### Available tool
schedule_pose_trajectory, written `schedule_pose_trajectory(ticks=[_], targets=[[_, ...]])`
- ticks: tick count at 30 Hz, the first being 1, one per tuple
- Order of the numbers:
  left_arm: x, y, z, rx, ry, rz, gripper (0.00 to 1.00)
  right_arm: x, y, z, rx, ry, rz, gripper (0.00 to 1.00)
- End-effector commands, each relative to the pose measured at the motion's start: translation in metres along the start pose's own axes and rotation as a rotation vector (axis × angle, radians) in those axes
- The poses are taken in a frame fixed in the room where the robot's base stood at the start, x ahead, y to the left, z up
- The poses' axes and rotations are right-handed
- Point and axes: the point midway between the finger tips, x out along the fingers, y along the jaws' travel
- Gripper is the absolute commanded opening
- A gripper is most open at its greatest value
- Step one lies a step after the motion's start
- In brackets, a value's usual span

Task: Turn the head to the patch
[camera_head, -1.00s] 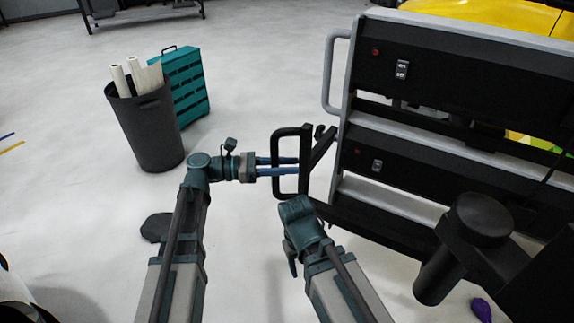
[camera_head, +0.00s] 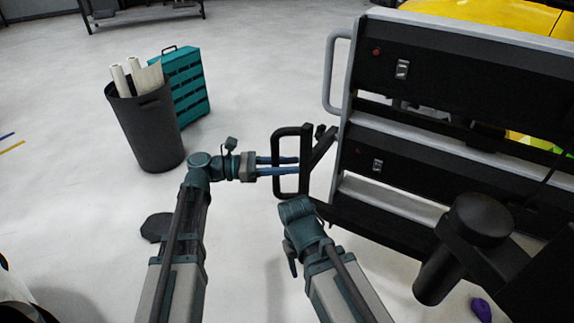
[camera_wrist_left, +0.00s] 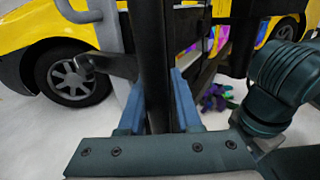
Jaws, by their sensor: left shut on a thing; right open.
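The lamp head (camera_head: 446,128) is a tall grey frame with two black panels, standing at the right of the head view, its panels with red buttons and switches turned towards me. My left gripper (camera_head: 297,166) is shut on the black upright bar of a loop handle (camera_head: 278,147) at the head's left side. The bar (camera_wrist_left: 152,65) stands between its blue fingers in the left wrist view. A coloured wrap patch (camera_wrist_left: 215,38) on the yellow car is partly hidden behind the head. My right gripper is lower, under its wrist; its fingers are hidden.
The yellow car (camera_head: 480,12) stands behind the lamp head. A black bin (camera_head: 150,130) with white rolls and a teal case (camera_head: 185,85) stand at the left. A purple object (camera_head: 481,309) lies at the lower right.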

Motion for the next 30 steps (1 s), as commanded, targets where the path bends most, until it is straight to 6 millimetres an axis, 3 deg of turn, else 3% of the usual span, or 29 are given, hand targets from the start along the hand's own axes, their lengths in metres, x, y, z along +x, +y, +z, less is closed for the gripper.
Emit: schedule_pose_trajectory(ticks=[9, 15, 22, 30], targets=[[0.064, 0.071, 0.001, 0.001, -0.004, -0.069, 0.00, 0.000, 0.000, 0.000, 0.000, 0.000, 0.000, 0.57], [0.116, 0.101, 0.001, 0.000, -0.004, -0.206, 0.00, 0.000, 0.000, 0.000, 0.000, 0.000, 0.000, 0.57], [0.157, 0.113, 0.001, 0.000, -0.003, -0.231, 0.00, 0.000, 0.000, 0.000, 0.000, 0.000, 0.000, 0.57], [0.166, 0.114, 0.001, -0.001, -0.003, -0.229, 0.00, 0.000, 0.000, 0.000, 0.000, 0.000, 0.000, 0.57]])
